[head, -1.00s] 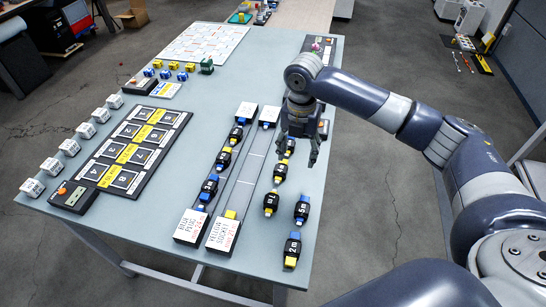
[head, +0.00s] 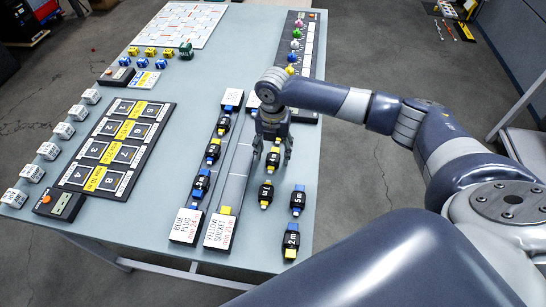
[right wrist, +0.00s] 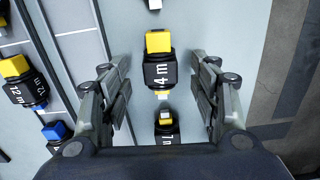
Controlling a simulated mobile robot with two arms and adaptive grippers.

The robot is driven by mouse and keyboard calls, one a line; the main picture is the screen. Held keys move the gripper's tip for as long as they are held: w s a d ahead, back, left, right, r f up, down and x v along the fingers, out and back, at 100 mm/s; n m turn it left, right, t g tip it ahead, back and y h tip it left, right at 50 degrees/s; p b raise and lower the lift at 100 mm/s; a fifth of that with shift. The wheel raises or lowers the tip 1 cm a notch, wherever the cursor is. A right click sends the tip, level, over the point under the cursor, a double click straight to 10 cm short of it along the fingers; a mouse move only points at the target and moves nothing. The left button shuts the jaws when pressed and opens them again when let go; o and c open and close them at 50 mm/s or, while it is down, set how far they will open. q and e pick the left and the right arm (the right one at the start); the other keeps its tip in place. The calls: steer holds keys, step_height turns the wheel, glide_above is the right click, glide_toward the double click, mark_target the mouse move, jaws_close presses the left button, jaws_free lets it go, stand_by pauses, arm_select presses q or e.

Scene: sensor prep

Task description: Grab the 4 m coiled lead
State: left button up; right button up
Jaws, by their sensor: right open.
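The 4 m coiled lead (right wrist: 161,73) is a black block with a white "4 m" label and a yellow end. In the right wrist view it lies between the two fingers, ahead of them and touching neither. In the head view it appears to be the black and yellow lead (head: 273,158) under my right gripper (head: 272,156), partly hidden by it. My right gripper is open and empty, and its fingers also show in the right wrist view (right wrist: 164,100). My left gripper is out of view.
Another lead (right wrist: 166,125) lies just below the 4 m one; it shows in the head view too (head: 266,193). The 5 m (head: 298,199) and 2 m (head: 291,240) leads lie nearer. To the left, rails hold leads, including the 12 m (right wrist: 26,88). The table's right edge is close.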

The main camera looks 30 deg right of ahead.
steer(key=shift+f, duration=0.85)
steer(key=shift+c, duration=0.8)
steer(key=c, duration=1)
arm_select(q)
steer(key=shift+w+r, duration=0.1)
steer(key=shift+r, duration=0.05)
arm_select(e)
steer(key=shift+r, duration=0.1)
